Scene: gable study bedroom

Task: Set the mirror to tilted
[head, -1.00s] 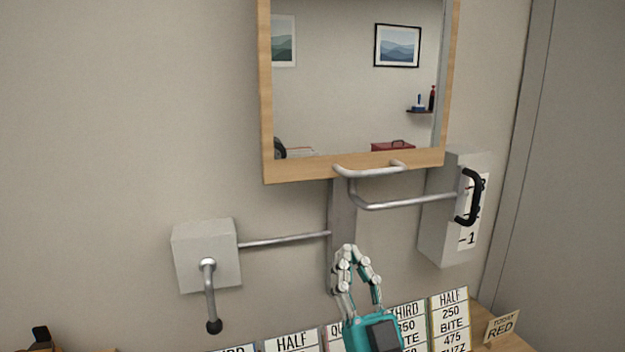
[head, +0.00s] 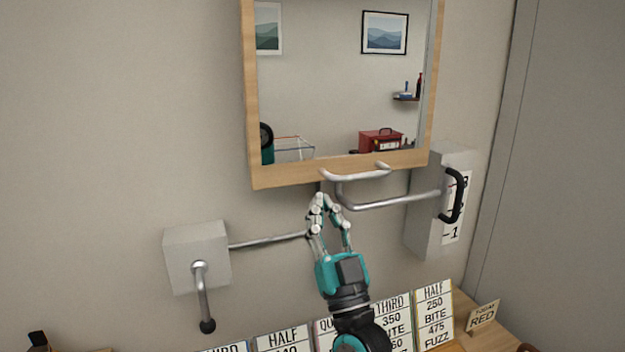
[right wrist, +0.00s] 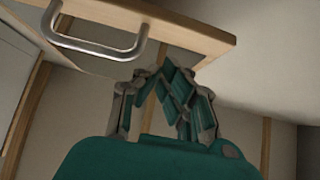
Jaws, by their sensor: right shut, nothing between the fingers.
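The mirror (head: 335,80) hangs on the wall in a light wooden frame (head: 300,176), with a metal handle (head: 355,174) along its bottom edge. My right gripper (head: 322,200) is shut and empty just below the frame's bottom edge, a little left of the handle in the head view. In the right wrist view the handle (right wrist: 95,48) lies left of the fingertips, and the frame (right wrist: 180,25) is above them. I cannot tell whether the fingertips touch the frame. My left gripper is not in view.
A grey box (head: 197,257) with a black-knobbed crank (head: 205,300) is on the wall at left. A numbered box (head: 430,205) with a black handle (head: 454,195) is at right. Rods run from both toward the mirror. Lettered cards (head: 434,315) and a "RED" sign (head: 483,316) stand below.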

